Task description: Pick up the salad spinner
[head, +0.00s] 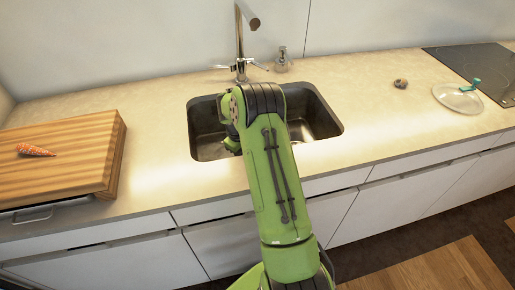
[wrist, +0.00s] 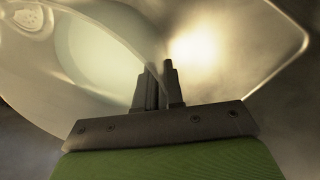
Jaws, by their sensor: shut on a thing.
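A clear, see-through bowl, which appears to be the salad spinner (wrist: 95,45), fills the upper left of the wrist view. My gripper (wrist: 160,72) is shut on its thin wall, with one finger on each side. In the head view my green arm reaches into the dark sink (head: 318,112) and hides the bowl and most of the gripper. Whether the bowl touches the sink floor cannot be told. A clear round lid with a teal handle (head: 460,97), perhaps the spinner's lid, lies on the counter at right.
A tap (head: 240,45) and soap dispenser (head: 282,60) stand behind the sink. A wooden board (head: 75,150) with a carrot (head: 35,150) is at left. A small brown item (head: 400,83) and a black hob (head: 470,62) are at right. The counter between sink and lid is mostly clear.

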